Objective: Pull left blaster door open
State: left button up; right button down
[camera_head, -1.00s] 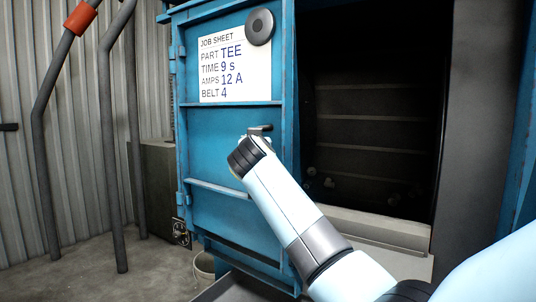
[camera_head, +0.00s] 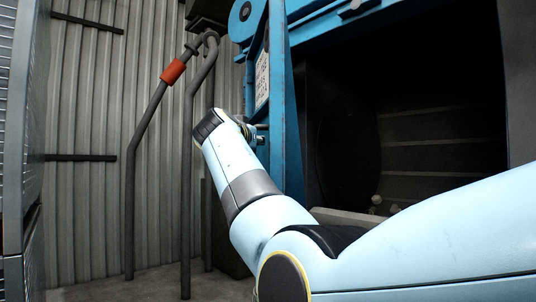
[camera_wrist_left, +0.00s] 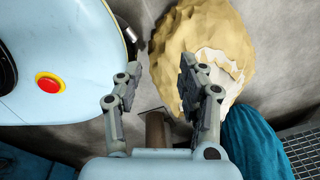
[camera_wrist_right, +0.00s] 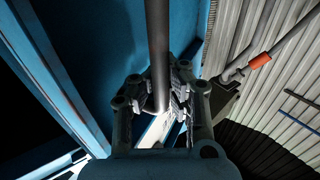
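The left blaster door (camera_head: 284,115) is blue and stands open, seen almost edge-on in the head view, beside the dark blaster opening (camera_head: 400,120). Its handle (camera_head: 262,139) shows as a small dark piece by my right wrist. In the right wrist view the handle is a dark grey bar (camera_wrist_right: 158,40) running between the fingers of my right gripper (camera_wrist_right: 160,95), which look closed on it. My right wrist hides most of that gripper in the head view. My left gripper (camera_wrist_left: 158,85) is open and empty, above the floor.
A tan sack (camera_wrist_left: 200,40) and teal cloth (camera_wrist_left: 250,145) lie below my left gripper, with floor grating (camera_wrist_left: 302,150) beside them. Grey pipes (camera_head: 188,170) with a red band stand before the corrugated wall (camera_head: 90,110), left of the door. A grey cabinet edge (camera_head: 15,120) is at far left.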

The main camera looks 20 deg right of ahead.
jog(key=shift+a+f, duration=0.3)
jog(key=shift+f, duration=0.25)
jog(key=c, duration=1.5)
grip_release()
jog(key=shift+s+a+r, duration=0.15)
jog(key=shift+s+r, duration=0.15)
jog(key=shift+r, duration=0.1)
jog(key=shift+o, duration=1.1)
pick_arm(q)
jog(key=shift+s+f, duration=0.2)
jog(key=shift+s, duration=0.65)
pick_arm(e)
jog(key=shift+w, duration=0.15)
pick_arm(q)
jog(key=shift+a, duration=0.1)
pick_arm(e)
jog(key=shift+r, duration=0.15)
